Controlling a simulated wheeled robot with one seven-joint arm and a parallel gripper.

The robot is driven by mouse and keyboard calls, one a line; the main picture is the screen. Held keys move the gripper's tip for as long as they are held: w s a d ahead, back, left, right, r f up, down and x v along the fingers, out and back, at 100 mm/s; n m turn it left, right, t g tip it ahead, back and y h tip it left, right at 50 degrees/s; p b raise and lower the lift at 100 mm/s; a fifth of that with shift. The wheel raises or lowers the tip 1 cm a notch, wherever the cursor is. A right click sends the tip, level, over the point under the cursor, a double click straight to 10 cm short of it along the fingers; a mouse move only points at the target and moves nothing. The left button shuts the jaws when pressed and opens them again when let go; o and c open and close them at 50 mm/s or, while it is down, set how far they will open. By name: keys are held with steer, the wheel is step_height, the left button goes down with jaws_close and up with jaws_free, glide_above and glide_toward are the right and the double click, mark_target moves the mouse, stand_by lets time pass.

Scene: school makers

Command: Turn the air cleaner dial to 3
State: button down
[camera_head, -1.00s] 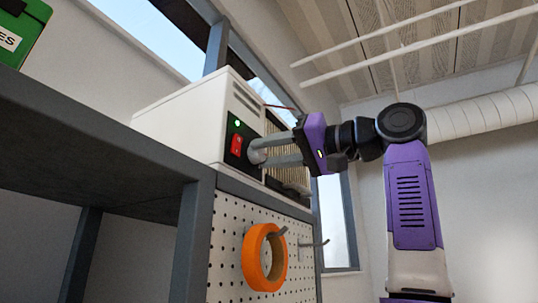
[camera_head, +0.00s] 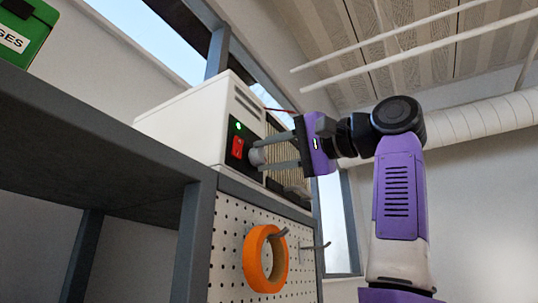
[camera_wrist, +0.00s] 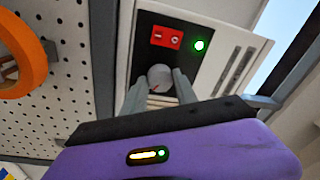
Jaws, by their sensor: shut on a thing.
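The air cleaner (camera_head: 190,125) is a white box on a shelf, with a dark control panel, a red switch (camera_head: 237,146) and a lit green light (camera_head: 239,126). Its round grey dial (camera_head: 256,157) sits beside the switch. My gripper (camera_head: 265,157) reaches in from the right and is shut on the dial. The numbers around the dial cannot be read.
A pegboard (camera_head: 228,235) below holds an orange tape roll (camera_head: 254,262) on a hook. The dark shelf (camera_head: 90,130) runs left, with a green case (camera_head: 22,30) on it. The room right of my arm looks open.

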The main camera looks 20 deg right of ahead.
stand_by(0.4)
steer(key=c, duration=1)
jaws_free()
steer(key=shift+o, duration=0.2)
steer(key=shift+s+d, duration=0.1)
steer(key=b+v, duration=0.3)
steer(key=v, duration=0.4)
steer(key=shift+s+d, duration=0.15)
steer(key=shift+s, duration=0.15)
